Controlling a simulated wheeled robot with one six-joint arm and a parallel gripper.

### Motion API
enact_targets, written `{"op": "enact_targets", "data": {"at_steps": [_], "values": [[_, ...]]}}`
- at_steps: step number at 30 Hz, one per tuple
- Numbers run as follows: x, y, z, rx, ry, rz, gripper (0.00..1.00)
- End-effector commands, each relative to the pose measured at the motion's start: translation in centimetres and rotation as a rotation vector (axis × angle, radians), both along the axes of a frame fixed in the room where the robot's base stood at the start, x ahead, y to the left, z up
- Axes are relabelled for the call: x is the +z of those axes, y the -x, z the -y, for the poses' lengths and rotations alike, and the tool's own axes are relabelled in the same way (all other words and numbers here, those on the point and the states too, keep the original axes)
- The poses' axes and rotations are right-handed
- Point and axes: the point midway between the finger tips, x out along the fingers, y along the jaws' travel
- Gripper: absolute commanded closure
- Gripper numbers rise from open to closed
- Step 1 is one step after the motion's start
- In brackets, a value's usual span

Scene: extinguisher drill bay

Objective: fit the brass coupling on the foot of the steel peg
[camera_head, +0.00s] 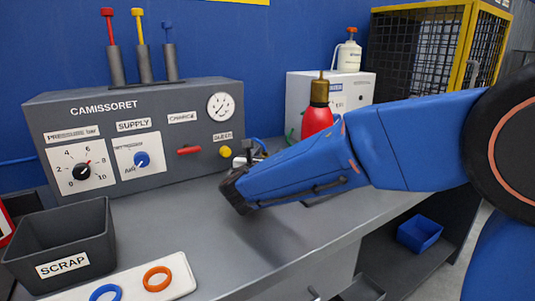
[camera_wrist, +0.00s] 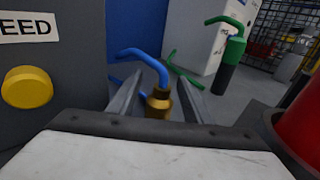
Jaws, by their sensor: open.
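A brass coupling (camera_wrist: 157,106) on the end of a blue hose (camera_wrist: 146,57) shows in the wrist view. My gripper (camera_wrist: 158,92) is open, with one finger on each side of the coupling; I cannot tell whether either finger touches it. In the head view my gripper (camera_head: 238,188) is low over the bench, in front of the grey panel's right end, and my arm hides the coupling. I cannot make out the steel peg for certain in either view.
A red extinguisher (camera_head: 317,118) stands close behind my arm and at the wrist view's right edge (camera_wrist: 302,125). A green-topped cylinder (camera_wrist: 232,60) stands farther back. The grey panel (camera_head: 85,148), scrap bin (camera_head: 62,268) and white tray (camera_head: 180,280) are left.

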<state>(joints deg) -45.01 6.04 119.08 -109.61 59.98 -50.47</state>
Motion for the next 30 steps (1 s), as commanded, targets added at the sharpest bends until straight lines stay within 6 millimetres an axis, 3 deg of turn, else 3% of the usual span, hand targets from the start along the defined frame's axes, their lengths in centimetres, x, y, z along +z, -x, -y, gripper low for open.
{"op": "enact_targets", "data": {"at_steps": [8,30], "values": [[0.1,2.4,-0.5,0.003,0.000,0.000,0.55],[0.8,14.9,-2.7,0.004,-0.001,0.000,0.55]]}}
